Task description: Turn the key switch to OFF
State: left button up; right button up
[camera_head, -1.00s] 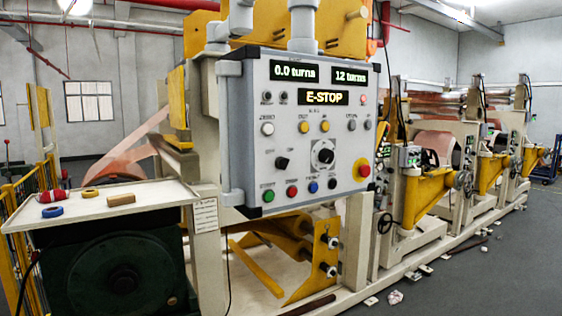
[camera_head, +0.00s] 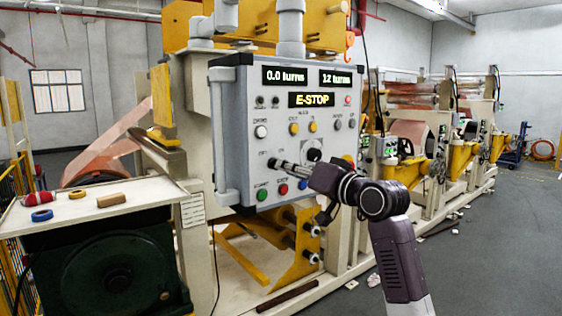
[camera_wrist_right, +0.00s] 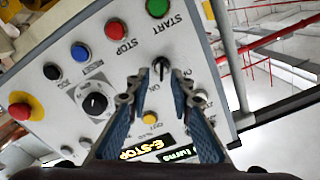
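The key switch (camera_wrist_right: 160,68) is a small black knob on the grey control panel (camera_head: 225,75), with part of an ON label beside it in the right wrist view. My right gripper (camera_head: 279,164) reaches to the switch from the right in the head view and covers most of it. In the right wrist view my right gripper (camera_wrist_right: 158,82) has its two fingers apart, one on each side of the switch. I cannot tell whether they touch it. My left gripper is out of view.
A yellow-ringed red stop button (camera_wrist_right: 20,108), a black dial (camera_wrist_right: 95,103) and green START (camera_wrist_right: 158,7), red STOP (camera_wrist_right: 115,28) and blue RESET (camera_wrist_right: 80,52) buttons sit near the switch. The display (camera_head: 311,100) reads E-STOP. A small table (camera_head: 150,200) stands left.

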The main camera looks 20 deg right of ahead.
aim_at(274, 163)
jog(key=p+x, duration=0.1)
jog(key=x, duration=0.2)
jog(key=shift+a+r, duration=0.1)
jog(key=shift+a, duration=0.15)
jog(key=shift+w, duration=0.25)
grip_shut()
